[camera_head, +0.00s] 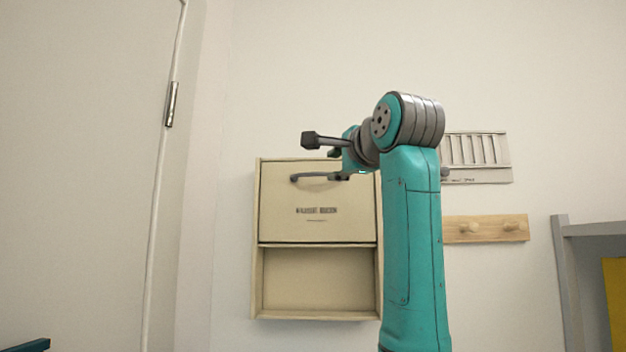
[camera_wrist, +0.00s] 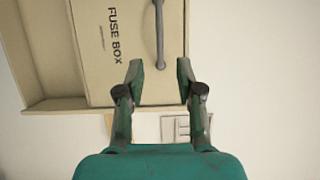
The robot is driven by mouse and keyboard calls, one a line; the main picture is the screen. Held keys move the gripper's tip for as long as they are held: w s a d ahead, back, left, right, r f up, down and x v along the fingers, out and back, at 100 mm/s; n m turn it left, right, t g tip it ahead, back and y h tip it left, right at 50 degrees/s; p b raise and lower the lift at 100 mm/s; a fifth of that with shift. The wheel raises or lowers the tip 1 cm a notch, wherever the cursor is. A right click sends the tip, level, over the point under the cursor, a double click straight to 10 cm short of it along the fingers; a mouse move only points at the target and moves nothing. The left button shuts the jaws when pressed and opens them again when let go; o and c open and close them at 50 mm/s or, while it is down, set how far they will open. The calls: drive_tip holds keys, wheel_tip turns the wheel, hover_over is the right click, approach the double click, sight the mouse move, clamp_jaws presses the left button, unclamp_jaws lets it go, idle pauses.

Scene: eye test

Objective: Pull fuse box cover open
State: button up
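The beige fuse box (camera_head: 257,285) hangs on the wall in the head view. Its cover (camera_head: 280,225), with dark lettering, fills the upper half and looks shut; it also shows in the wrist view (camera_wrist: 128,72). A grey bar handle (camera_head: 312,176) runs along the cover's top; its end shows in the wrist view (camera_wrist: 160,40). My gripper (camera_wrist: 160,72) is open, its two fingers on either side of the handle's end in the picture. Whether they touch it I cannot tell. In the head view my gripper (camera_head: 341,165) is at the handle's right end, partly hidden by my wrist.
An open compartment (camera_head: 318,280) lies below the cover. Right of the box are a slatted wall panel (camera_head: 478,150) and a wooden peg rail (camera_head: 512,229). A grey shelf frame (camera_head: 568,275) stands far right, a door (camera_head: 85,170) at left. The wall between door and box is bare.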

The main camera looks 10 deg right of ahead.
sight(320, 174)
drive_tip(key=w, duration=1)
drive_tip(key=shift+w+a+r, duration=0.1)
drive_tip(key=shift+w+a, duration=0.1)
drive_tip(key=shift+a, duration=0.2)
clamp_jaws()
